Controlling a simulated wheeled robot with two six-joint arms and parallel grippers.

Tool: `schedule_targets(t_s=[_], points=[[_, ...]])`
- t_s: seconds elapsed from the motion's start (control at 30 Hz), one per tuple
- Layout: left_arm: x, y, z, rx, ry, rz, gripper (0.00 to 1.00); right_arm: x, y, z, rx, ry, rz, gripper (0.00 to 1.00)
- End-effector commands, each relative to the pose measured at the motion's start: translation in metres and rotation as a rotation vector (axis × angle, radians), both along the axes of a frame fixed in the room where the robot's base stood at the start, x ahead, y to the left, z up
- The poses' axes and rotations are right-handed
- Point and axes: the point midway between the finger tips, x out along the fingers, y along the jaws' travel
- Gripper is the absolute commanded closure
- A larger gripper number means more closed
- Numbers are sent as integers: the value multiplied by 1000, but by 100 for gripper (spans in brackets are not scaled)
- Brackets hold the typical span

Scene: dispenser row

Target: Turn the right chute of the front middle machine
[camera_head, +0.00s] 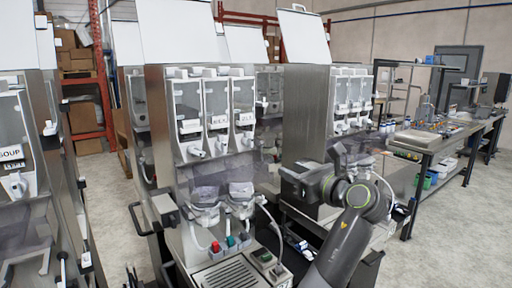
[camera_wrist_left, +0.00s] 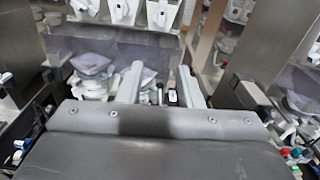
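The front middle machine (camera_head: 170,105) is a steel dispenser with three clear canisters, each with a white chute below. Its right chute (camera_head: 248,139) shows in the head view, and it seems to be the rightmost of three chutes at the top of the left wrist view (camera_wrist_left: 160,13). My left gripper (camera_head: 284,180) is at the machine's right front, lower than the chute and apart from it. In the left wrist view its two fingers (camera_wrist_left: 160,88) stand apart with nothing held between them. My right gripper is in neither view.
Mixing bowls with hoses (camera_head: 240,192) sit below the chutes, over a drip grille (camera_head: 228,272). Another dispenser (camera_head: 306,112) stands behind to the right, and a SOUP dispenser (camera_head: 12,154) at the left. A long workbench (camera_head: 430,142) is farther right, with clear floor before it.

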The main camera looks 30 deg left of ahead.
Motion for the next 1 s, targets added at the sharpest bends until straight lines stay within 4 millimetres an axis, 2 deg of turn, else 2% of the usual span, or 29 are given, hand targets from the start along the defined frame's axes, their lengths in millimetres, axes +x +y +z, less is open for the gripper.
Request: schedule_targets(t_s=[0.03, 0.1, 0.27, 0.47, 0.8, 1.0], points=[[1, -4, 11, 26, 18, 6, 67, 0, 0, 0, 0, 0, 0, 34], [0, -7, 20, 51, 37, 13, 67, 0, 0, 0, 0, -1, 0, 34], [4, 2, 26, 66, 50, 21, 67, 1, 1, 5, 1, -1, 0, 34], [17, 37, 28, 66, 48, 22, 67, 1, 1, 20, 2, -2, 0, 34], [45, 106, 28, 64, 48, 22, 67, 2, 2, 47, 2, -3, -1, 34], [59, 137, 26, 63, 48, 19, 67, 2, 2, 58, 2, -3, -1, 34]])
